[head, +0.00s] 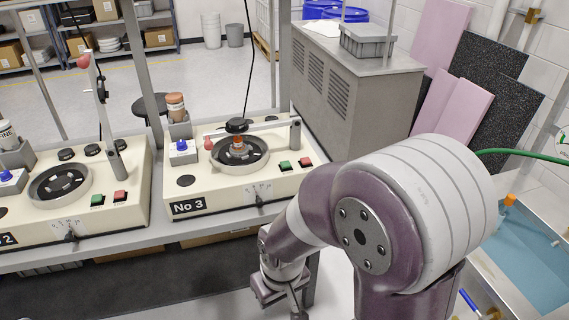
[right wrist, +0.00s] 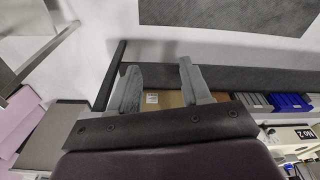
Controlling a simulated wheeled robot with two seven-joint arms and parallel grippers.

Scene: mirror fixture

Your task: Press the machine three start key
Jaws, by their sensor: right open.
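Machine three (head: 232,190), a cream box labelled No 3, stands on the grey bench in the head view. On its front right top are a green key (head: 284,165) and a red key (head: 305,163); no wording on them is readable. A round dark plate (head: 240,153) sits left of the keys. My right gripper (head: 285,301) is low in front of the bench, below and apart from the machine, partly cut off by the picture's bottom edge. The right wrist view shows its two fingers (right wrist: 160,88) spread with nothing between them. My left gripper is not in view.
Machine two (head: 80,210) stands left of machine three, with its own green and red keys. A grey cabinet (head: 350,90) stands behind at right. A metal basin with blue inside (head: 530,265) is at far right. Boxes lie under the bench.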

